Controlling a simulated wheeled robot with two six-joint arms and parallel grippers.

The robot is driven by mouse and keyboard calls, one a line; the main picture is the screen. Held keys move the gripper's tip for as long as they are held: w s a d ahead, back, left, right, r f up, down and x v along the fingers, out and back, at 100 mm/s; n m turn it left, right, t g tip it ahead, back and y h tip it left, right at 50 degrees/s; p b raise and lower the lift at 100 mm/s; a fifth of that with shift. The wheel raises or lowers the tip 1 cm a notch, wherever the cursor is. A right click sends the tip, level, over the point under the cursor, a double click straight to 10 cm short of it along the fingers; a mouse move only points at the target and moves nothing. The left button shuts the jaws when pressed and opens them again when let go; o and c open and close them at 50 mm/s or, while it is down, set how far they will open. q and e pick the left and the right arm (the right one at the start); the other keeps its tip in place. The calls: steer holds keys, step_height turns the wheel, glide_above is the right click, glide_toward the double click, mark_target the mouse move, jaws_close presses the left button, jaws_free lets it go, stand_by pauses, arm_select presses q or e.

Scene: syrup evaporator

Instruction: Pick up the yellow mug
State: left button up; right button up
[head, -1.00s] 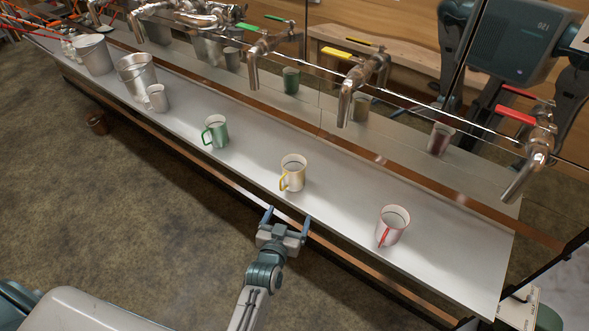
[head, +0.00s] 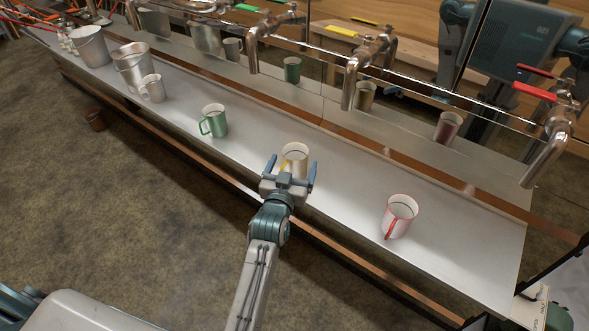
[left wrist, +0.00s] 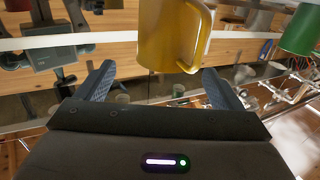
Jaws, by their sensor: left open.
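The yellow mug (head: 295,153) stands upright on the metal shelf (head: 345,190); it looks white with a yellow handle in the head view, partly hidden behind my left gripper. My left gripper (head: 291,168) is open and empty, its two fingers pointing toward the mug, one to each side in the picture. In the left wrist view the yellow mug (left wrist: 172,32) is large, at the top, just beyond the open fingers (left wrist: 165,85), with its handle on the right. I cannot tell whether a finger touches it. My right gripper is not in view.
A green mug (head: 214,121) stands to the left and a red-handled mug (head: 399,216) to the right, both on the shelf. A silver mug (head: 152,88) and metal buckets (head: 133,66) stand farther left. Taps (head: 360,66) hang above the shelf's back.

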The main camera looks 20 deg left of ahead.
mark_target(292, 161)
arm_select(q)
steer(key=shift+w+a+f+b, duration=0.2)
steer(key=shift+w+b, duration=0.4)
steer(key=shift+w, duration=0.05)
steer(key=shift+w+a+f+b, duration=0.15)
steer(key=shift+w+a+b, duration=0.05)
steer(key=shift+w+b, duration=0.4)
steer(key=shift+w+r, duration=0.1)
steer(key=shift+w, duration=0.8)
steer(key=shift+w+r, duration=0.15)
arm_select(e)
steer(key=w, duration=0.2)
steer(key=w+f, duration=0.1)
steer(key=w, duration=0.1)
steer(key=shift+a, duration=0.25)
arm_select(q)
steer(key=c, duration=1.3)
steer(key=shift+c, duration=0.4)
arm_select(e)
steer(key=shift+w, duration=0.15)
arm_select(q)
steer(key=shift+r+b, duration=0.1)
steer(key=shift+b, duration=0.2)
